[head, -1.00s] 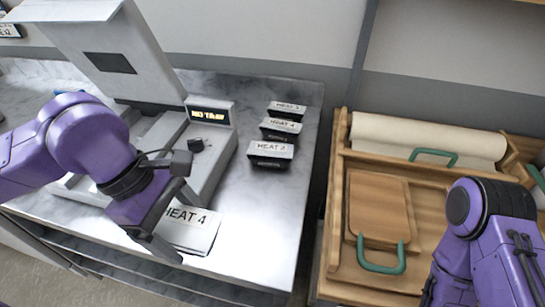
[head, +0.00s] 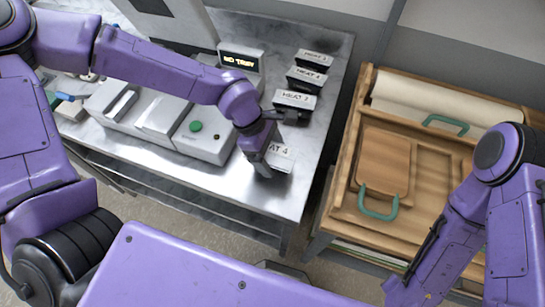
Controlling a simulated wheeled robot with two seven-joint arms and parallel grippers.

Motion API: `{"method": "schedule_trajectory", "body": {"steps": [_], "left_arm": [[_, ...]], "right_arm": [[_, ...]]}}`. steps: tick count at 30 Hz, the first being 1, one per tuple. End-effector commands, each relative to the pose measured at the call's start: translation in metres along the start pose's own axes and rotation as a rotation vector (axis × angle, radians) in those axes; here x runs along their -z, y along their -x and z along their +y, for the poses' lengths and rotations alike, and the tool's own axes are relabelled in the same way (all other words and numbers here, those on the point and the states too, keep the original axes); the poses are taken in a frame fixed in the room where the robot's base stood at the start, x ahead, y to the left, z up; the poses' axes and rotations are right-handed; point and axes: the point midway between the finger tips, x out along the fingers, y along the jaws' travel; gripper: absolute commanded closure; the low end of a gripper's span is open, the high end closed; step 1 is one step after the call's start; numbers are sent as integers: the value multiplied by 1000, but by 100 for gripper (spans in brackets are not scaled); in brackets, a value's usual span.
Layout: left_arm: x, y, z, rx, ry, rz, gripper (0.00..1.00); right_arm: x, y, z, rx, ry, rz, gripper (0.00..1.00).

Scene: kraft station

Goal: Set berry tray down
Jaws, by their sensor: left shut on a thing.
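The gripper hides the left part of the tray and label. I cannot tell whether the tray's underside touches the worktop. No berries show. My right arm comes in at the right edge, but its gripper fingers are not visible.
A grey machine (head: 205,147) with a green button stands left of the tray; its display (head: 240,61) reads "NO TRAY". Several labelled black trays (head: 295,100) stand in a row behind. A wooden bench (head: 340,205) with green-handled boards is at right, across a gap.

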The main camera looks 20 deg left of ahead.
Motion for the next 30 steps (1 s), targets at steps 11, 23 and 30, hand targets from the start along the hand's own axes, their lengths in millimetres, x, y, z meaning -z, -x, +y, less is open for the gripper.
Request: {"method": "schedule_trajectory", "body": {"steps": [11, 23, 30], "left_arm": [[11, -31, 2, 0, -1, 0, 54], [12, -34, 2, 1, -1, 1, 0], [11, -17, 3, -5, 1, -4, 0]], "right_arm": [[5, 11, 1, 0, 0, 0, 100], [4, 10, 1, 0, 0, 0, 100], [4, 9, 1, 0, 0, 0, 100]]}}
